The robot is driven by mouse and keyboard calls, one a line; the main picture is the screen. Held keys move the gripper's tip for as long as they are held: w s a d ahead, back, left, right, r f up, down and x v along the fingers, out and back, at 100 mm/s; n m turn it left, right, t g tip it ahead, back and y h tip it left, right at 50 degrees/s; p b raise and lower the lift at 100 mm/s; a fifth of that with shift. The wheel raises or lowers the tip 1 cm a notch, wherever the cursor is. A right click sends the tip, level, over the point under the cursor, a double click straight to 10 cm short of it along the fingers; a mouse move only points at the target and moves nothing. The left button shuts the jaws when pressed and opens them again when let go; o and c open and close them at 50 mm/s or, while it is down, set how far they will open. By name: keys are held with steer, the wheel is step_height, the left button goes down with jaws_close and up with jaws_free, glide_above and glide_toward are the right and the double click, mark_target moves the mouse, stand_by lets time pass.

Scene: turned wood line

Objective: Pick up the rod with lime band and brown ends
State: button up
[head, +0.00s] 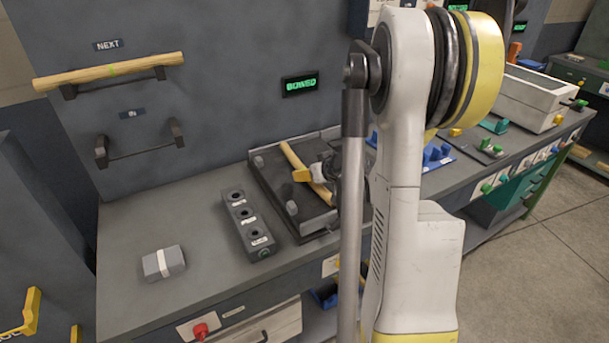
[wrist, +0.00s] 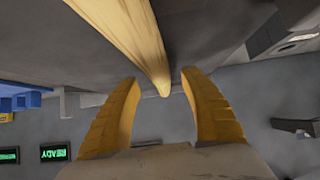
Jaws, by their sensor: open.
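A pale wooden rod (head: 291,156) lies slantwise on a dark tray fixture (head: 277,195) on the bench. In the wrist view the rod (wrist: 137,38) runs down from the top edge, and its near end lies between my fingers. No lime band or brown ends show on its visible part. My gripper (head: 315,174) is open at this rod in the head view. In the wrist view its yellow fingers (wrist: 160,78) stand apart on either side of the rod, with gaps. Another wooden rod (head: 85,77) with a faint lime band rests on the wall holder under the NEXT sign.
A block with several sockets (head: 246,222) stands left of the tray. A grey box with a white band (head: 163,263) lies at the bench's front left. An empty wall holder (head: 140,151) is below the upper rod. A green-lettered display (head: 300,84) reads BOWED.

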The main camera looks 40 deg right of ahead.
steer(key=x, duration=0.2)
steer(key=shift+w+f, duration=0.2)
steer(key=shift+w, duration=0.05)
jaws_close()
steer(key=shift+r, duration=0.1)
